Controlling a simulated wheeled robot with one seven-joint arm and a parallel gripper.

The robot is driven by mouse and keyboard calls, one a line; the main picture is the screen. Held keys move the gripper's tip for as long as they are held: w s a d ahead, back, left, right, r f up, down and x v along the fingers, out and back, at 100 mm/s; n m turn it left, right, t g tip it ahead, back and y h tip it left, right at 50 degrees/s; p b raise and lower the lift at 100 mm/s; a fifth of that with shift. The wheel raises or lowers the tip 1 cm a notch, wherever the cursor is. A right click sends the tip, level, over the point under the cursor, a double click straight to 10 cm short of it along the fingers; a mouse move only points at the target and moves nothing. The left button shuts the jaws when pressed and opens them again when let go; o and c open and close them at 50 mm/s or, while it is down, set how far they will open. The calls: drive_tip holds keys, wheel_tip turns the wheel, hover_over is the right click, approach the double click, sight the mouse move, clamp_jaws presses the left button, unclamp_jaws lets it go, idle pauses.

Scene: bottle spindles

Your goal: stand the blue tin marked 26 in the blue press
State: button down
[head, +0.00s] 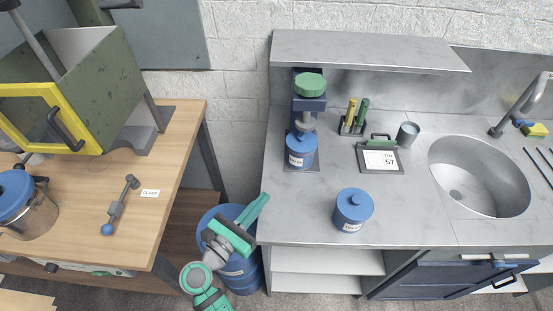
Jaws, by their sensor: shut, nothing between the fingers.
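The blue press (307,104), with a green knob (310,85) on top, stands on the counter under the shelf. A blue tin (300,153) with a white label stands upright on the press's base, under its ram. A second blue tin (353,211) with a lid knob and white label stands upright on the counter near the front edge. Both labels are too small to read surely, so I cannot tell which is marked 26. My gripper (261,201) is shut and empty, left of the counter's front corner, above a blue drum and apart from both tins.
A shelf (365,50) overhangs the press. A sink (480,178) lies right. The blue drum (243,277) stands between counter and wooden bench (160,215).

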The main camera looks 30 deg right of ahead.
sight(293, 162)
drive_tip(key=shift+w+d, duration=0.2)
drive_tip(key=x, duration=1.3)
drive_tip(key=shift+w+d, duration=0.15)
drive_tip(key=shift+d, duration=0.15)
drive_tip(key=shift+w+a, duration=0.1)
